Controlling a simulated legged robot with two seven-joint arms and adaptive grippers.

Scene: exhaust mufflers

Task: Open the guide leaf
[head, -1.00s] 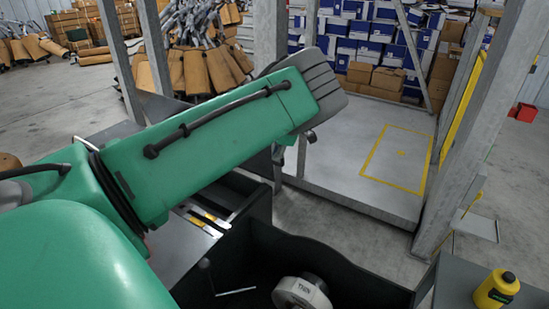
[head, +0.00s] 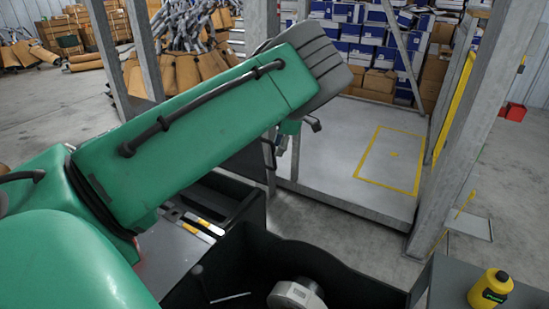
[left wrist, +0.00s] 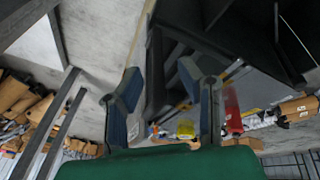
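My left gripper (head: 291,139) is partly hidden behind my green left forearm, in front of the grey steel posts. In the left wrist view its two blue-grey fingers (left wrist: 163,88) stand wide apart, with nothing held between them. A dark straight-edged part (left wrist: 157,75) shows between the fingers there; I cannot tell whether it touches them. I cannot pick out the guide leaf with certainty, as my forearm covers much of the area around the gripper. My right gripper is in neither view.
A grey platform (head: 345,180) with a yellow outline lies beyond the gripper. A thick grey post (head: 465,150) stands at right. A black bin (head: 235,260) holds a round metal part (head: 297,295). A yellow bottle (head: 490,288) stands on a grey surface at lower right.

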